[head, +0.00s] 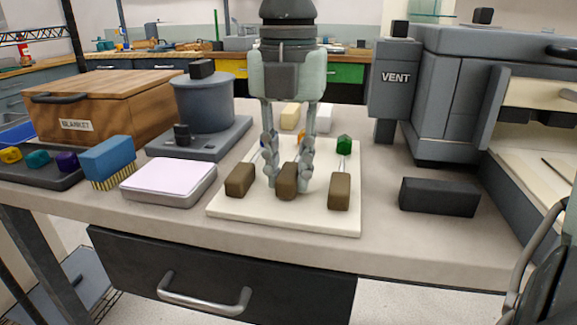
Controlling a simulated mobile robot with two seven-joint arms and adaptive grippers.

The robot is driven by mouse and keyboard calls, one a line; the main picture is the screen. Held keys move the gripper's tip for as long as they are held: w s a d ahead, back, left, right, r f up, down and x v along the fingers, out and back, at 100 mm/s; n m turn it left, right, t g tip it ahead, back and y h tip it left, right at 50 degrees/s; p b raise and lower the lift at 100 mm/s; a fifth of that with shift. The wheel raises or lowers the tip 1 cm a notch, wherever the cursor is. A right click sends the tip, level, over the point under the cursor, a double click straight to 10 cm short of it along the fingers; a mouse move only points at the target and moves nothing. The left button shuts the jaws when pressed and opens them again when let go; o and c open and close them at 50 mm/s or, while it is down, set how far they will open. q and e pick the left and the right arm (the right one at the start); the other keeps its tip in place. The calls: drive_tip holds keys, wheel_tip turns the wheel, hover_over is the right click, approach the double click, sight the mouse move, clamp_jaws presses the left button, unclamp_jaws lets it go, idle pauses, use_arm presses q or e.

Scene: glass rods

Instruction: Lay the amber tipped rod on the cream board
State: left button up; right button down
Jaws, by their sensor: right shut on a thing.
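The cream board (285,219) lies on the bench top. The amber tipped rod shows its amber tip (301,135) and a brown handle block (287,182) at the board's middle; my gripper hides most of the rod between them. My right gripper (287,184) points straight down over the board, its fingers shut on the middle rod at its brown block. I cannot tell whether the rod touches the board. A rod with a green tip (344,146) lies to the right and one with a blue tip to the left, each with a brown block.
A grey pad with a pale top (168,180), a blue brush (108,158) and a pot on a scale (205,105) stand left. A dark block (439,197) and a grey vented machine (440,100) stand right. Small pale blocks (290,115) sit behind the board.

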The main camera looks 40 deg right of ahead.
drive_tip(key=shift+f+b, duration=0.25)
drive_tip(key=shift+b, duration=0.15)
drive_tip(key=c, duration=1.2)
unclamp_jaws()
wheel_tip(320, 180, up, 12)
drive_tip(key=shift+r, duration=0.1)
